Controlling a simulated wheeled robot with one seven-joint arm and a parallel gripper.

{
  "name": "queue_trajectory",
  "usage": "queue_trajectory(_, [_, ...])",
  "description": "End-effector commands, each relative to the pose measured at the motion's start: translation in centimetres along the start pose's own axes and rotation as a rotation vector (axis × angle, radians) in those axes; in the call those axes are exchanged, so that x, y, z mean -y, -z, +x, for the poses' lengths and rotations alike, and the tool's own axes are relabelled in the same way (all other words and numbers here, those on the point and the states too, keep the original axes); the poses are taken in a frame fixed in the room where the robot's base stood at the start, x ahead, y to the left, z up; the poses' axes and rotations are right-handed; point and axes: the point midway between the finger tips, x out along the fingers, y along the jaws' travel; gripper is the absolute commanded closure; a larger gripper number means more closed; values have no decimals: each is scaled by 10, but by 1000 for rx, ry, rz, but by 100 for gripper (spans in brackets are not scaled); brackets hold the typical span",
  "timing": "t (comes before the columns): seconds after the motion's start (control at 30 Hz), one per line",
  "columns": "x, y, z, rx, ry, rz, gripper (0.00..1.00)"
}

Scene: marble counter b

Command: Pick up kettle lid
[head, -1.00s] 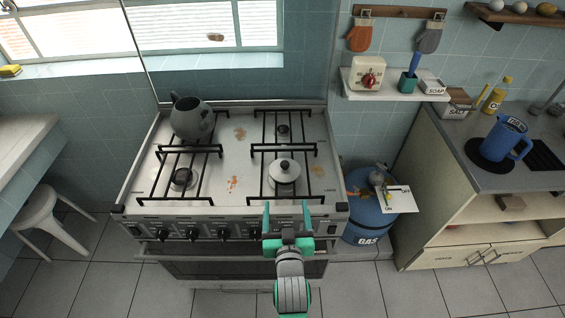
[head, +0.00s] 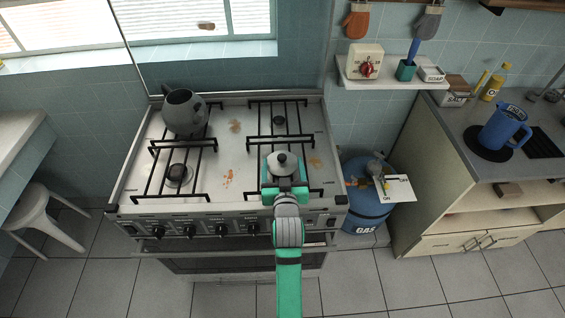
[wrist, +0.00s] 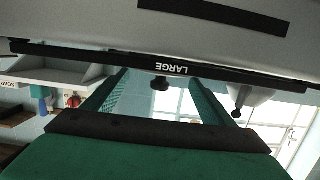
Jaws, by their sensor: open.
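The pale round kettle lid (head: 281,158) with its dark knob lies over the front right burner of the stove. My gripper (head: 285,166) is open at the front right burner, its green fingers on either side of the lid in the head view. I cannot tell whether they touch it. In the upside-down wrist view, a dark knob (wrist: 160,83), apparently the lid's, shows between the two fingers (wrist: 160,92); the lid's disc is hidden there. The dark grey kettle (head: 184,114) stands on the back left burner.
Black pan grates (head: 183,147) rise above the white stove top (head: 232,150). A blue gas cylinder (head: 365,205) stands right of the stove. A blue jug (head: 503,131) is on the right counter. A window (head: 200,18) and tiled wall lie behind.

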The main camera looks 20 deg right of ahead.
Motion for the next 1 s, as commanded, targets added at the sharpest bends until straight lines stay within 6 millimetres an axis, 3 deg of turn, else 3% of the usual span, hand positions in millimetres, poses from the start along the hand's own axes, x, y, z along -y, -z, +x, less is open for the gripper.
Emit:
queue_trajectory(0.2, [1,1,26,-1,1,1,23])
queue_trajectory(0.5, [0,0,29,0,0,1,25])
queue_trajectory(0.8, [0,-1,29,3,0,1,97])
queue_trajectory(1.0, [0,-3,29,6,0,1,99])
